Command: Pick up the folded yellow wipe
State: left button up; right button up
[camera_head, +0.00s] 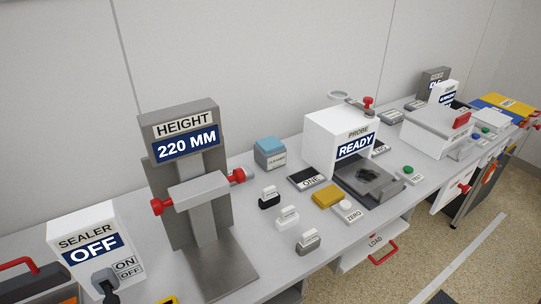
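A small flat yellow block-like piece (326,195), which looks like the folded yellow wipe, lies on the grey bench top. It is in the middle right of the head view, between the plate marked ONE (308,178) and the white pad marked ZERO (348,211). Nothing covers it. Neither of my grippers shows in this view.
The white PROBE READY box (338,140) stands behind the wipe, with a dark fixture (368,180) to its right. Several small stamp-like blocks (288,217) stand to its left. The tall HEIGHT 220 MM stand (190,175) is further left. A LOAD drawer (372,246) is below.

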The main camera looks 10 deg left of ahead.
aim_at(327, 197)
jog(key=i+l+u, duration=0.15)
jog(key=l, duration=0.8)
jog(key=i+l+u, duration=0.2)
jog(key=l, duration=0.75)
jog(key=l+u, duration=0.15)
jog(key=l, duration=0.8)
jog(key=i, duration=0.05)
